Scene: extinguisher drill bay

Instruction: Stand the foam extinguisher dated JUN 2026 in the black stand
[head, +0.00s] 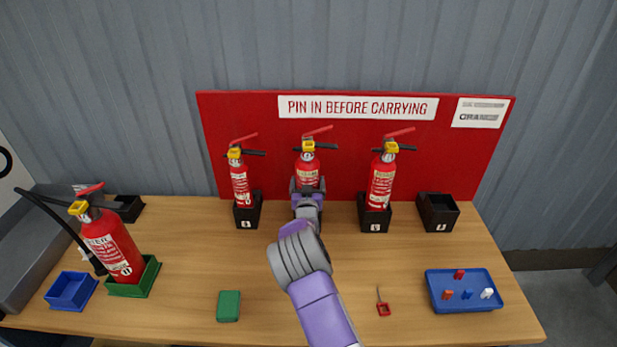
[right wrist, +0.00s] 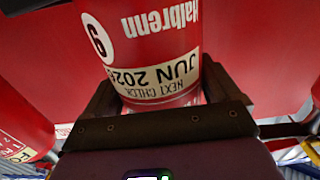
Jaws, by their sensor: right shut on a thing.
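My right gripper (head: 308,190) is shut around the lower body of the middle red extinguisher (head: 308,172). In the right wrist view my gripper (right wrist: 158,105) has a finger on each side of this extinguisher (right wrist: 150,50); its upside-down label reads "NEXT CHECK JUN 202", with the last digit hard to read. It is upright; its base is hidden, so I cannot tell what it rests on. Two similar extinguishers stand in black stands, one to its left (head: 240,182) and one to its right (head: 381,182). An empty black stand (head: 438,212) is at the far right. My left gripper is not in view.
A larger extinguisher (head: 112,245) with a black hose stands in a green tray (head: 148,280) at left, near a blue bin (head: 70,291). A green block (head: 228,306), a red-tagged pin (head: 383,308) and a blue tray (head: 463,305) lie in front. A red board (head: 345,150) stands behind.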

